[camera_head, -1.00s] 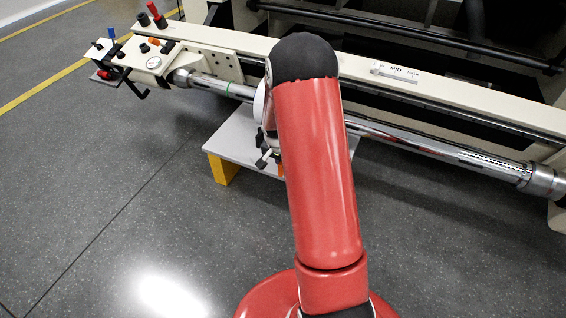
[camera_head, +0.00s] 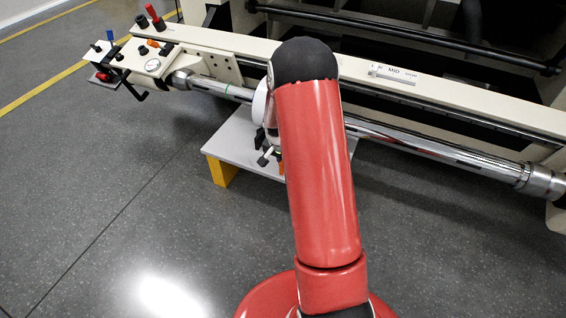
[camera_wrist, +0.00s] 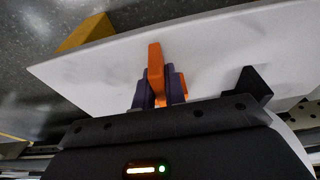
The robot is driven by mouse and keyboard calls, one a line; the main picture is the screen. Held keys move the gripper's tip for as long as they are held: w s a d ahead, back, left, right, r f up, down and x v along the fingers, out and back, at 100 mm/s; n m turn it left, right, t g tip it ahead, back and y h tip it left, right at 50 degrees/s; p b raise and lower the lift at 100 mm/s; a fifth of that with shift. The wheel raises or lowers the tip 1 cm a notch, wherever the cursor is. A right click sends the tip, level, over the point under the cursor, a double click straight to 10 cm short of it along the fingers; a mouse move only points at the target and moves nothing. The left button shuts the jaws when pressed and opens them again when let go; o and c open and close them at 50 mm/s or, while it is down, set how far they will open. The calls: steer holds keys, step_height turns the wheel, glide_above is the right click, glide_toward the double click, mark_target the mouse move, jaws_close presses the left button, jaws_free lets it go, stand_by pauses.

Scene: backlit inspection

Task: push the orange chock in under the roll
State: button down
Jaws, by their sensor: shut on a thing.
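The orange chock (camera_wrist: 155,72) stands upright between the purple fingertips of my gripper (camera_wrist: 160,88) in the wrist view, shut on it. A small bit of its orange shows beside my arm in the head view (camera_head: 281,168). My gripper, partly hidden by my red arm in the head view (camera_head: 267,156), is low over the white board. The long chrome roll (camera_head: 430,146) runs behind my arm, beyond the gripper. The stretch of roll behind my arm is hidden, and I cannot tell the gap between chock and roll.
The white board (camera_head: 228,148) stands on a yellow leg (camera_head: 222,173) in front of the machine. A cream machine beam (camera_head: 450,95) runs above the roll. A control panel with knobs (camera_head: 140,55) is at the left. Grey floor at left is open.

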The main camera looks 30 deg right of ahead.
steer(key=shift+w+d+r, duration=0.1)
steer(key=shift+w+d, duration=1)
steer(key=shift+d, duration=0.3)
steer(key=shift+w+d, duration=1.1)
steer(key=shift+d, duration=0.3)
steer(key=c, duration=1.4)
jaws_free()
steer(key=shift+o, duration=0.2)
steer(key=shift+s+a+p, duration=0.1)
steer(key=shift+p, duration=0.2)
steer(key=p+v, duration=0.1)
steer(key=v, duration=0.6)
steer(key=shift+r, duration=0.4)
